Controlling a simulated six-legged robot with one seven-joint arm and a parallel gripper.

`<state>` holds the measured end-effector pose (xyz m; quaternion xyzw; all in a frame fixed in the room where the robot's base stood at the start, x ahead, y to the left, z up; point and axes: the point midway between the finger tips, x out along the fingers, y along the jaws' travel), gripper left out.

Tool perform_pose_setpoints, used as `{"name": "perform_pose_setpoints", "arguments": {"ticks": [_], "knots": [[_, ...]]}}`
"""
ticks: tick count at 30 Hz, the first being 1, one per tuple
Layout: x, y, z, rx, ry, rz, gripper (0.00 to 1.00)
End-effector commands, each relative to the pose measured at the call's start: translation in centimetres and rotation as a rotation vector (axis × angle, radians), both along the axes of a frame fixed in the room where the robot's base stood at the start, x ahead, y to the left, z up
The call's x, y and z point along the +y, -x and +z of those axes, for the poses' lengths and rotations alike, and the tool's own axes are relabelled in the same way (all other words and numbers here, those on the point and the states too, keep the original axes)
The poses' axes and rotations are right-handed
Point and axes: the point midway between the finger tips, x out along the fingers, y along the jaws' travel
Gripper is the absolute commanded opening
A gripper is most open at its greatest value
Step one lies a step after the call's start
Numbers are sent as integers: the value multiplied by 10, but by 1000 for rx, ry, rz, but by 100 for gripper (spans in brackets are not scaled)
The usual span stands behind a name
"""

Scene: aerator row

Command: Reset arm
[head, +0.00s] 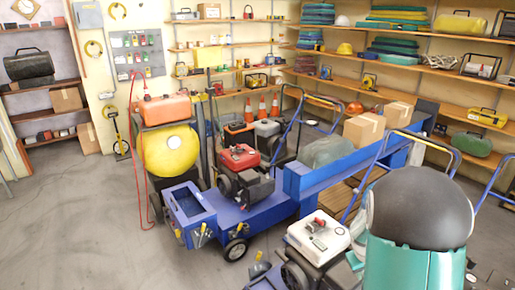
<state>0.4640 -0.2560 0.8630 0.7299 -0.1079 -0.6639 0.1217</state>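The task names only my arm. A large rounded dark and teal part of my arm fills the lower right of the head view, close to the camera. It hides part of the floor and machines behind it. My gripper is not in view, so its opening and anything in it cannot be seen.
A blue wheeled cart (237,217) carries a red engine machine (240,158). A white-topped machine (318,232) stands close by, left of my arm. A yellow tank (170,150) stands behind the cart. Shelves (400,60) line the back wall. The grey floor (70,225) at left is clear.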

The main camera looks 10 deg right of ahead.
Motion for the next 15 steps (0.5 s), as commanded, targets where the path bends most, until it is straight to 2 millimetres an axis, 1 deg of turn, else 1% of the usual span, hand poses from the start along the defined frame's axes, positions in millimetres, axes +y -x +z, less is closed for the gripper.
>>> {"name": "perform_pose_setpoints", "arguments": {"ticks": [1,6,11,15], "knots": [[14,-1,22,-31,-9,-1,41],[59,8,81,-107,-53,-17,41],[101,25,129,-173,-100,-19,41],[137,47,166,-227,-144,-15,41]]}}
